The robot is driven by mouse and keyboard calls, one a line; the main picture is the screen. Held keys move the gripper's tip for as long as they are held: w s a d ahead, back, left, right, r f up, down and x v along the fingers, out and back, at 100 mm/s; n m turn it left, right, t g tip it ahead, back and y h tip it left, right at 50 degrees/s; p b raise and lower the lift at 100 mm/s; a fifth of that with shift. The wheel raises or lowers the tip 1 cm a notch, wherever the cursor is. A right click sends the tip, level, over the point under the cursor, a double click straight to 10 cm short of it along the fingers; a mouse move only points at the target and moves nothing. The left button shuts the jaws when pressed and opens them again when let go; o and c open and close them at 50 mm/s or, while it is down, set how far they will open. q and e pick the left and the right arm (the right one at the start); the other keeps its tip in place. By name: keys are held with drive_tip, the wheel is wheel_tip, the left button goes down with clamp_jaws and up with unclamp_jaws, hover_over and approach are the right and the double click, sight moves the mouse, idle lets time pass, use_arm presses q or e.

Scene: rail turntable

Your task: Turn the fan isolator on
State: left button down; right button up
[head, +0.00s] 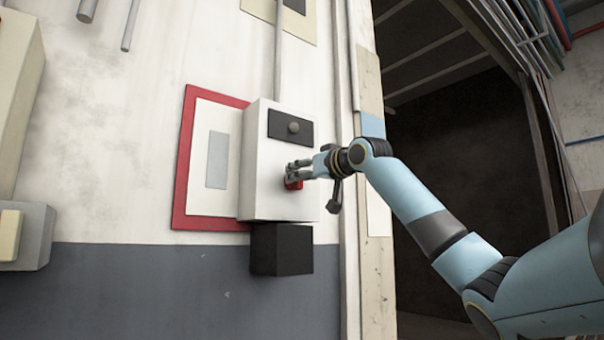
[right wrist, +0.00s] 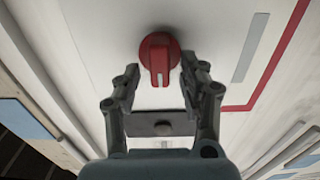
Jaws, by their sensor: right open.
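The isolator is a pale grey box (head: 265,195) on the wall, with a red rotary knob (head: 293,184) low on its front. In the right wrist view the red knob (right wrist: 158,50) has a raised grip bar with a light mark at its lower end, toward the dark plate. My right gripper (head: 294,171) is at the front of the box, by the knob. In the right wrist view its open fingers (right wrist: 160,75) stand on either side of the grip bar's lower part; I cannot tell whether they touch it. In the head view the gripper partly hides the knob. My left gripper is not in view.
A dark plate with a round grey button (head: 293,127) sits above the knob. A red-bordered panel (head: 179,205) lies behind the box, and a black block (head: 280,250) hangs below. A conduit (head: 278,50) runs up. A dark doorway (head: 455,140) opens at right.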

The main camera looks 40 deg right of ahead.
clamp_jaws()
drive_tip(key=shift+m, duration=0.3)
drive_tip(key=m+b, duration=0.1)
drive_tip(key=m, duration=0.4)
drive_tip(key=f+m+b, duration=0.1)
drive_tip(key=m, duration=0.5)
drive_tip(key=d+m+b, duration=0.1)
drive_tip(key=m, duration=0.5)
drive_tip(key=shift+d+f, duration=0.1)
drive_tip(key=shift+f, duration=0.1)
drive_tip(key=shift+m, duration=0.3)
idle(0.4)
unclamp_jaws()
drive_tip(key=shift+s, duration=0.1)
